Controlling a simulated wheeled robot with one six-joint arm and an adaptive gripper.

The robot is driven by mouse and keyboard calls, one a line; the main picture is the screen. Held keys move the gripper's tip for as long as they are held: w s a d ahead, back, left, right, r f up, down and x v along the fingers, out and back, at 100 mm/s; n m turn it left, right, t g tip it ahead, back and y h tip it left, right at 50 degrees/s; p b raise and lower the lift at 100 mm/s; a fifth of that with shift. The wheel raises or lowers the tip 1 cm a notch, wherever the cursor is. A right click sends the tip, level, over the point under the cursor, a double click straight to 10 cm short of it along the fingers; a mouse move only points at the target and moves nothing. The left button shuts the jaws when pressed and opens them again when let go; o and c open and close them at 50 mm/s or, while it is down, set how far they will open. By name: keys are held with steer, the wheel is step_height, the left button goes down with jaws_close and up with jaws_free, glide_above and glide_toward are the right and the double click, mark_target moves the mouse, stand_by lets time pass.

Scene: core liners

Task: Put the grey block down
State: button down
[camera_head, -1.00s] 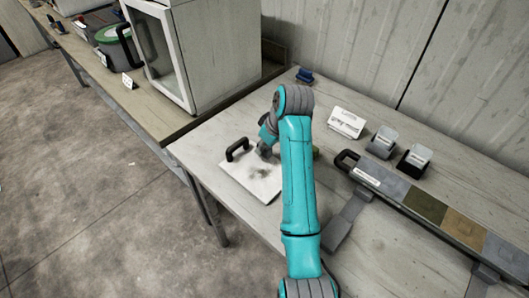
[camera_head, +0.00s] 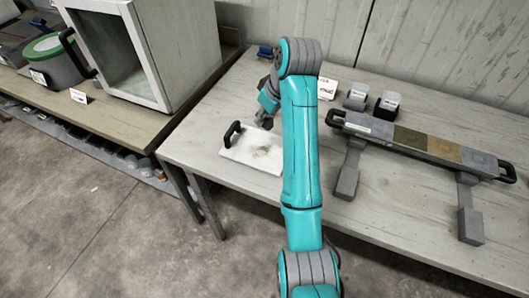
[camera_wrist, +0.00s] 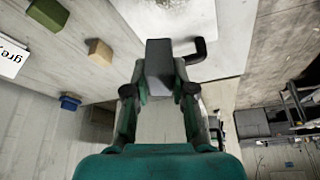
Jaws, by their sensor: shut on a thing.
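My gripper (camera_wrist: 158,88) is shut on a grey block (camera_wrist: 160,65), which sits between its two fingers in the wrist view. In the head view my gripper (camera_head: 266,112) is beyond the back edge of a white board (camera_head: 252,153), which lies on the table and has a black handle (camera_head: 232,133). The board (camera_wrist: 215,14) and its handle (camera_wrist: 197,50) also show behind the block in the wrist view. The block's height above the table is hard to tell. In the head view the block is small and partly hidden by my gripper.
An olive block (camera_wrist: 48,13), a tan block (camera_wrist: 100,52) and a blue block (camera_wrist: 70,102) lie left in the wrist view, near a white sign (camera_wrist: 12,58). A long rack with coloured tiles (camera_head: 412,139) stands right. A glass-fronted cabinet (camera_head: 175,50) stands left.

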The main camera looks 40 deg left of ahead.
mark_target(262, 146)
steer(key=shift+s+d+f, duration=0.1)
steer(key=shift+d, duration=0.05)
steer(key=shift+f, duration=4.75)
steer(key=shift+f, duration=0.15)
steer(key=c, duration=1)
jaws_free()
